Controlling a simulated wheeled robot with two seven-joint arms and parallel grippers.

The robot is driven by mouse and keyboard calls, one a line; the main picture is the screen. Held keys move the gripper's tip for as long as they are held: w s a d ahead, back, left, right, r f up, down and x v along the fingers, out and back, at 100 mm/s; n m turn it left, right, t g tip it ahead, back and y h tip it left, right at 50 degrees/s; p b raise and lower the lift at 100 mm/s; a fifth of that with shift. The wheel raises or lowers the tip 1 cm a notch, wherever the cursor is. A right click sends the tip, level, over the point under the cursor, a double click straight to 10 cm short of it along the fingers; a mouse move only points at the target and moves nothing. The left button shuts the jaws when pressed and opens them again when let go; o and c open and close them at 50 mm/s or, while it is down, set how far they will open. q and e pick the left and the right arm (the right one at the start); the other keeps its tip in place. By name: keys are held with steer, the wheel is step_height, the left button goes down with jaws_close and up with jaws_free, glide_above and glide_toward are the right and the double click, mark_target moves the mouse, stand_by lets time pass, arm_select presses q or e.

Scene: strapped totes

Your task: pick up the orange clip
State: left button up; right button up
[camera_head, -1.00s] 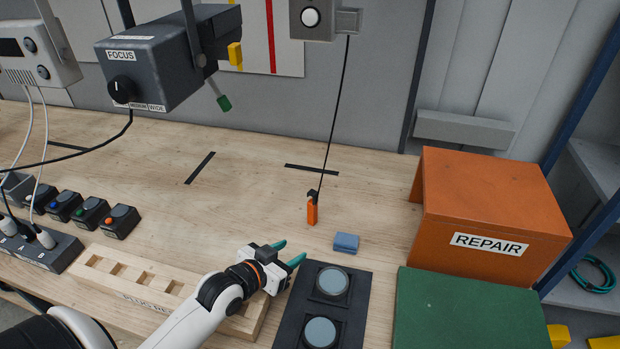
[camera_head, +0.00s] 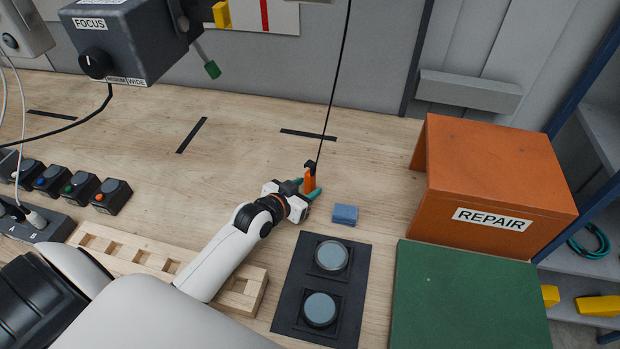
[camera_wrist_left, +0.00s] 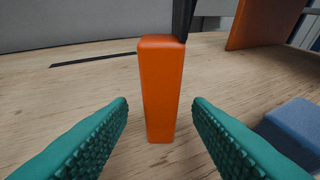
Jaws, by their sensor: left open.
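The orange clip (camera_head: 309,181) hangs upright at the end of a black cord, just above or at the wooden bench; I cannot tell if it touches. In the left wrist view the clip (camera_wrist_left: 161,88) stands centred between and slightly beyond the two teal fingertips, with a gap on each side. My left gripper (camera_head: 311,190) is open and empty, its fingers pointing at the clip. Its fingers also show in the left wrist view (camera_wrist_left: 160,108). The clip's lower end is partly hidden by the gripper in the head view. My right gripper is not in view.
A blue block (camera_head: 345,214) lies close right of the gripper. A black panel with two round buttons (camera_head: 283,318) lies in front. An orange REPAIR box (camera_head: 480,165) and a green surface (camera_head: 465,300) are at right. A slotted wooden rack (camera_head: 150,262) lies left.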

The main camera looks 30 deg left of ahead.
mark_target(307, 186)
arm_select(q)
steer(key=shift+x, duration=1.85)
steer(key=shift+r, duration=0.15)
steer(key=shift+c, duration=0.7)
jaws_close()
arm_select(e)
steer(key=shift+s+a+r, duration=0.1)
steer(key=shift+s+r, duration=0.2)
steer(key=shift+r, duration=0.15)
arm_select(q)
steer(key=shift+r, duration=0.1)
step_height(307, 186, up, 10)
steer(key=s+d+r+n+y+b, duration=0.1)
steer(key=s+d+r+b, duration=0.1)
steer(key=s+d+r, duration=0.3)
steer(key=s+d, duration=0.3)
steer(key=s, duration=0.2)
steer(key=shift+s+n+y, duration=0.3)
steer(key=shift+y, duration=0.1)
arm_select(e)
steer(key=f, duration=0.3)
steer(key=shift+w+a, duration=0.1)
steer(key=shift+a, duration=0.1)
